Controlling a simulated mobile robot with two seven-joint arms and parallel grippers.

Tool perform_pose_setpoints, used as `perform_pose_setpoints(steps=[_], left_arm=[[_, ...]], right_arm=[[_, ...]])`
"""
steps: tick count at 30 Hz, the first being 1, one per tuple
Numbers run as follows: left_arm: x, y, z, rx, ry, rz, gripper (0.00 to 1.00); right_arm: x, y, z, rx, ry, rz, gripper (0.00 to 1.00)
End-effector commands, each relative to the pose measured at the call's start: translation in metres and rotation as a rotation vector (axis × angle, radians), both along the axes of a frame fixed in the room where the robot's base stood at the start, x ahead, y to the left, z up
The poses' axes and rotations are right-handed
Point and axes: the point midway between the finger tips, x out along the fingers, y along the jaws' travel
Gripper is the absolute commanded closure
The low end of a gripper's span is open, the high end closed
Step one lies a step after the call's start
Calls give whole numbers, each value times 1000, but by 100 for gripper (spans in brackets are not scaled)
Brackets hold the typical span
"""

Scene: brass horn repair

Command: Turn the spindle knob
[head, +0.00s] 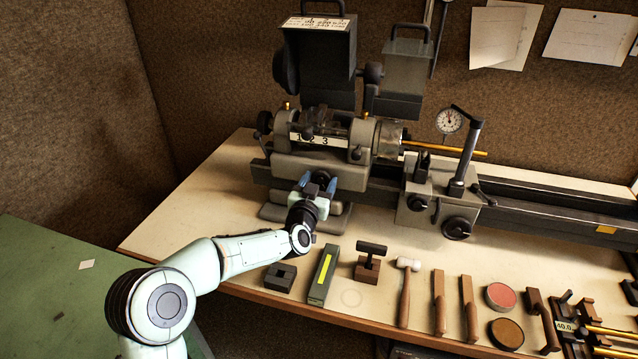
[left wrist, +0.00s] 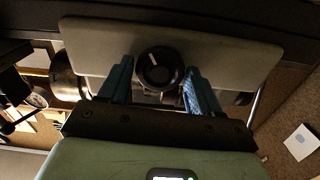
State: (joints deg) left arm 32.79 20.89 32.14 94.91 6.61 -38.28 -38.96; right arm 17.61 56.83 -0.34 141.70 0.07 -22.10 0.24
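The spindle knob (left wrist: 153,76) is a round black knob with a white pointer line, on the front of the grey lathe headstock (head: 290,165). In the left wrist view it sits between the two blue fingertips of my left gripper (left wrist: 160,68), with a finger on each side. The fingers look spread, with a small gap at the left; contact on the right I cannot tell. In the head view my left gripper (head: 318,183) is at the headstock's lower front and hides the knob. My right gripper is in neither view.
The lathe bed (head: 550,203) runs right along the bench (head: 190,225). A carriage (head: 425,208) with a dial gauge (head: 449,121) stands to the right. A green-yellow box (head: 324,275), dark blocks, a hammer (head: 405,290) and several tools lie along the front edge.

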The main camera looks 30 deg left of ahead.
Motion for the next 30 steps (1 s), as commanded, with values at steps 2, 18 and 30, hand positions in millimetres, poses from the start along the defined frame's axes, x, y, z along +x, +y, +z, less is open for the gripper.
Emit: perform_pose_setpoints(steps=[2,18,30], left_arm=[[0,0,0,0,0,0,64],[0,-1,0,111,26,-1,74],[0,-2,0,452,107,-2,74]], right_arm=[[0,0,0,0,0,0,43],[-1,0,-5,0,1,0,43],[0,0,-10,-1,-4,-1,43]])
